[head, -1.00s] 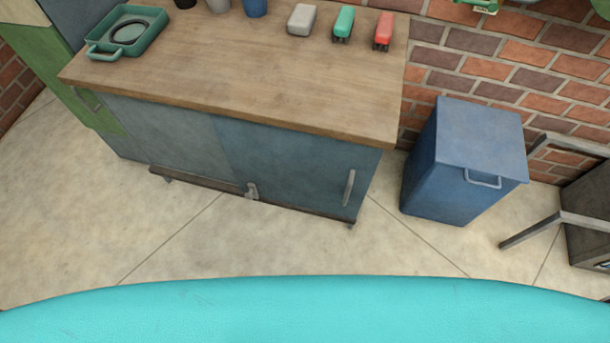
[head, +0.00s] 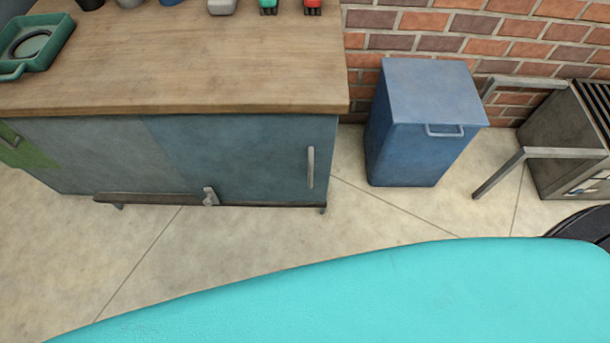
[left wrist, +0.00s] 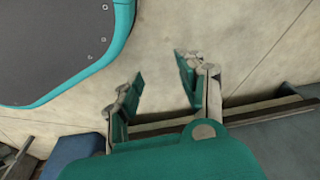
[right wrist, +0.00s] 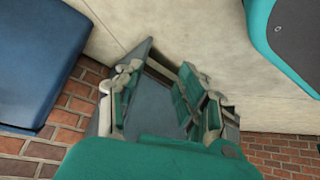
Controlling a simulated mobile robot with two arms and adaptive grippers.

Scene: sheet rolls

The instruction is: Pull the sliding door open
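The cabinet under a wooden worktop (head: 190,75) has a grey-blue left front panel (head: 85,155) and a darker blue right panel, the sliding door (head: 235,160). A vertical metal handle (head: 310,167) is near the door's right edge. I see no gap that shows the door open.
A blue lidded bin (head: 415,130) stands right of the cabinet, against the brick wall (head: 420,32). A grey metal-framed object (head: 570,140) is further right. A green tray (head: 35,45) and several small items stand on the worktop.

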